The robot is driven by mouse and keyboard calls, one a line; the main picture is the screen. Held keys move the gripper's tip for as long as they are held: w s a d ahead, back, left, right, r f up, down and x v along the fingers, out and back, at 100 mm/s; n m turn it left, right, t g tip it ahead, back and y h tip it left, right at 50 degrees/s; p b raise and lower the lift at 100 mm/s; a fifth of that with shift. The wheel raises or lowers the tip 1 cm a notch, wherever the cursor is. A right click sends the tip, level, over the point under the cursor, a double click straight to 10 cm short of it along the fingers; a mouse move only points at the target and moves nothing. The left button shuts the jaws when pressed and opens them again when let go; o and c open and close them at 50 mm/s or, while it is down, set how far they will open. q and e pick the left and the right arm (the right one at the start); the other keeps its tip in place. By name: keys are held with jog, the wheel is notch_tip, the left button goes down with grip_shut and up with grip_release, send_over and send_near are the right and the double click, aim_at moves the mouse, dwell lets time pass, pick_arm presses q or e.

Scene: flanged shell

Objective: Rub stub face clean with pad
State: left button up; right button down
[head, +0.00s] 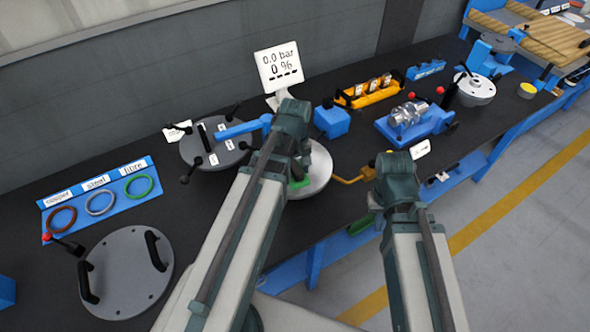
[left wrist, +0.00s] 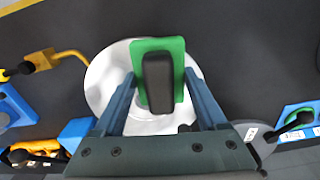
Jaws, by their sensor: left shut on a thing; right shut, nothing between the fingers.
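The stub face (head: 320,168) is a pale round disc, partly hidden by my left arm in the head view. It also shows in the left wrist view (left wrist: 103,88). The pad is green with a black block handle; in the left wrist view the pad (left wrist: 178,48) lies over the disc's middle. A green corner of it shows in the head view (head: 298,184). My left gripper (left wrist: 160,85) is shut on the pad's handle. I cannot tell whether the pad presses on the face. My right gripper (head: 374,200) is shut and empty, right of the disc.
A yellow crank (head: 350,179) projects beside the disc. A grey lid with handles (head: 215,142) and a gauge sign (head: 278,68) stand behind. A blue ring board (head: 100,197) and a round plate (head: 125,275) lie left. An orange tray (head: 370,92) and a blue vise (head: 415,125) stand right.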

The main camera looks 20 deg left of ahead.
pick_arm(q)
notch_tip(320, 180, up, 3)
jog(key=p, duration=0.3)
jog(key=shift+f, duration=0.15)
dwell(0.5)
